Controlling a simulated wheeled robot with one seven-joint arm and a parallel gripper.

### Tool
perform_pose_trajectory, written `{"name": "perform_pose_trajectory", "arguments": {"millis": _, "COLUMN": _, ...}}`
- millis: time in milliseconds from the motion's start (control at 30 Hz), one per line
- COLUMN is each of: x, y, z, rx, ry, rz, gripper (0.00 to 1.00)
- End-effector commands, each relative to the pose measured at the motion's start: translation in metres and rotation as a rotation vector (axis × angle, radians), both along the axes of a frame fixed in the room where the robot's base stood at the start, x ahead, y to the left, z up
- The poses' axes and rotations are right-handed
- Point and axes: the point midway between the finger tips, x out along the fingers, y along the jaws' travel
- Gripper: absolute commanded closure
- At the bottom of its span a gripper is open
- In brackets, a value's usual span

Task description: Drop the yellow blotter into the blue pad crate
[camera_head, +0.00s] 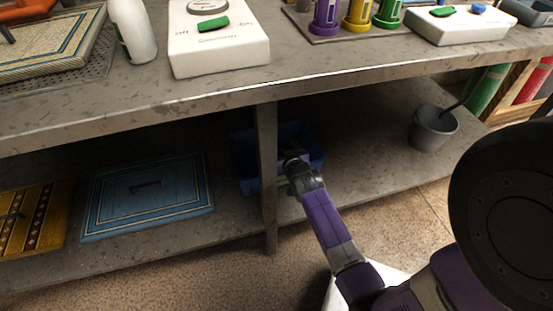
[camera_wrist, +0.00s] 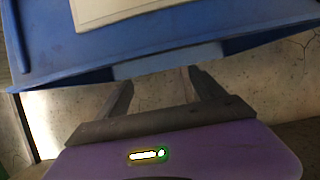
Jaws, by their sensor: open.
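The blue pad crate (camera_head: 244,165) sits on the lower shelf, partly behind the table leg and my arm. In the wrist view its blue wall and rim (camera_wrist: 150,66) fill the upper part. A flat, pale cream piece with a thin border line (camera_wrist: 112,10) shows inside the crate at the top edge, cut off by the frame. I cannot tell for sure whether it is the yellow blotter. My gripper (camera_wrist: 158,80) is open, with nothing between its fingers, close to the crate's rim. In the head view my gripper (camera_head: 292,158) is dark and small at the crate.
The table leg (camera_head: 266,180) stands just left of my arm. A blue mat (camera_head: 148,190) and a yellow patterned mat (camera_head: 36,215) lie on the lower shelf at left. A grey bucket (camera_head: 432,130) stands at right. The worktop (camera_head: 230,92) overhangs the shelf.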

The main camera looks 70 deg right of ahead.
Motion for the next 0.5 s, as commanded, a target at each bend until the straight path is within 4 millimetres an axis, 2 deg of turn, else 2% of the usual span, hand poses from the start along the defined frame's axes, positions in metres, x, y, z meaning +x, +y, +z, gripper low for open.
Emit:
{"name": "perform_pose_trajectory", "arguments": {"millis": 300, "x": -0.031, "y": 0.037, "z": 0.022, "rx": 0.0, "ry": 0.001, "rz": 0.001, "gripper": 0.21}}
{"name": "perform_pose_trajectory", "arguments": {"millis": 500, "x": -0.039, "y": 0.046, "z": 0.026, "rx": -0.001, "ry": 0.001, "rz": 0.0, "gripper": 0.21}}
